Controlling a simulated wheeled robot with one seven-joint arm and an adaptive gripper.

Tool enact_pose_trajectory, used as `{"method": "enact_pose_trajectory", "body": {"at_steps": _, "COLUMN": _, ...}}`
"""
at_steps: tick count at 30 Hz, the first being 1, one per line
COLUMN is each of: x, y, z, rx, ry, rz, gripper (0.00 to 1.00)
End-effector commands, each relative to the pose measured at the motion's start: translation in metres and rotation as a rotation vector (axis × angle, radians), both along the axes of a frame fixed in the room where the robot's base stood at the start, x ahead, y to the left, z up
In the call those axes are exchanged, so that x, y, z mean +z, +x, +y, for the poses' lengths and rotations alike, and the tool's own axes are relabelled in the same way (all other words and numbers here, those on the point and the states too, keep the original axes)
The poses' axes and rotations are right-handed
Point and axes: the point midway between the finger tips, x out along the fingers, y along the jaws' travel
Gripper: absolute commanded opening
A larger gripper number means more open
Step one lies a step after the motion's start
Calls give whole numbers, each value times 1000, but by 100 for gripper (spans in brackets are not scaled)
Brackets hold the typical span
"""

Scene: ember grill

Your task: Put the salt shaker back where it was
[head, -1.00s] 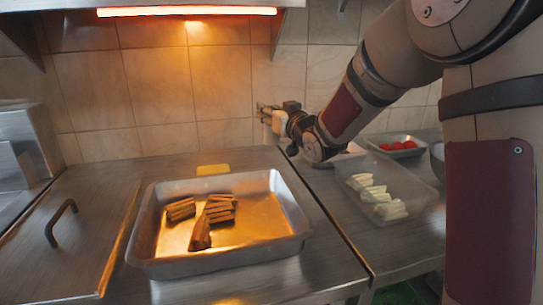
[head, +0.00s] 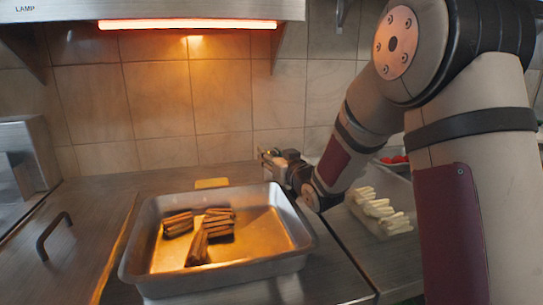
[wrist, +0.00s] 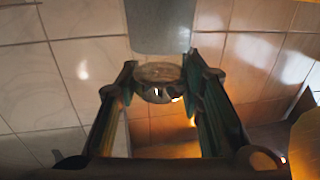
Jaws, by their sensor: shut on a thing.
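My gripper (head: 268,157) is at the back right of the metal tray, above the counter and in front of the tiled wall. In the wrist view, my gripper (wrist: 158,78) is shut on a small round-topped thing (wrist: 159,71), which I take to be the salt shaker. Only its round top and a bright lower edge show between the fingers. In the head view the held shaker is too small and hidden to make out clearly. I cannot tell whether its base touches anything.
A metal tray (head: 135,250) with brown stick bundles (head: 196,252) stands in front. A yellow block (head: 211,183) lies behind it. White pieces (head: 377,207) and red food (head: 394,159) are at right, partly behind my arm. A glowing lamp (head: 187,25) hangs above.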

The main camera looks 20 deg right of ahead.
Motion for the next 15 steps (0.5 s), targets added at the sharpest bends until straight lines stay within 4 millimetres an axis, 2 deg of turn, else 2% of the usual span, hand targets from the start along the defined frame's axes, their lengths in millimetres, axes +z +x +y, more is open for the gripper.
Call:
{"method": "enact_pose_trajectory", "body": {"at_steps": 2, "x": -3, "y": 0, "z": 0, "rx": 0, "ry": 0, "rz": -1, "gripper": 0}}
{"method": "enact_pose_trajectory", "body": {"at_steps": 3, "x": -3, "y": 0, "z": 0, "rx": 0, "ry": 0, "rz": 1, "gripper": 41}}
{"method": "enact_pose_trajectory", "body": {"at_steps": 5, "x": -2, "y": 0, "z": 0, "rx": 0, "ry": 0, "rz": 1, "gripper": 54}}
{"method": "enact_pose_trajectory", "body": {"at_steps": 15, "x": -1, "y": 0, "z": 0, "rx": 0, "ry": 0, "rz": 1, "gripper": 54}}
